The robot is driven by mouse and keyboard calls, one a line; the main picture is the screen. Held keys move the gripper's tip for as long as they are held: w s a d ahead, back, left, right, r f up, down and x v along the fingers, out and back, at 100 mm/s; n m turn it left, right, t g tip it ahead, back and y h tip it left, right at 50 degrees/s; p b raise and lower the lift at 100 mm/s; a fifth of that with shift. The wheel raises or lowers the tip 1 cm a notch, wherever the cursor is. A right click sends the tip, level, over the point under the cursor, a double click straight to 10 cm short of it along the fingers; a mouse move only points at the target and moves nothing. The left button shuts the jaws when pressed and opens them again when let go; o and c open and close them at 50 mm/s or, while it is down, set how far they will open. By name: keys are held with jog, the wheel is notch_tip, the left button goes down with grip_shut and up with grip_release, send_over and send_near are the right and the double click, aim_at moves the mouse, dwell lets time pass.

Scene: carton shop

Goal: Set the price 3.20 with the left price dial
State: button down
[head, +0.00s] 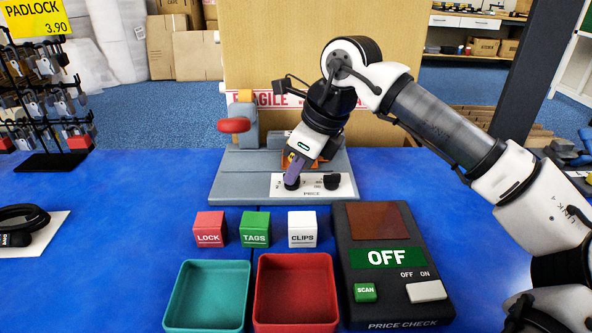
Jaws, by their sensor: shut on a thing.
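The price device (230,185) is a grey base standing towards the back of the blue table, with a white panel (312,190) marked PRICE at its front. Two black dials sit on the panel. The left price dial (291,184) is partly hidden by my gripper's fingers. The right dial (332,181) is uncovered. My gripper (292,176) reaches down from the upper right and is shut on the left dial. The dial markings are too small and too covered to read.
A red-handled lever (234,125) rises at the device's left. In front stand the LOCK (209,230), TAGS (255,229) and CLIPS (302,230) blocks, a teal tray (207,263) and a red tray (295,261). A price checker (390,290) reading OFF stands at right. A padlock rack (50,160) is at left.

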jog(key=shift+m, duration=0.6)
jog(key=c, duration=1.5)
grip_release()
jog(key=shift+t, duration=0.3)
jog(key=p+v, duration=0.3)
jog(key=v, duration=1.1)
jog(key=shift+a, duration=0.2)
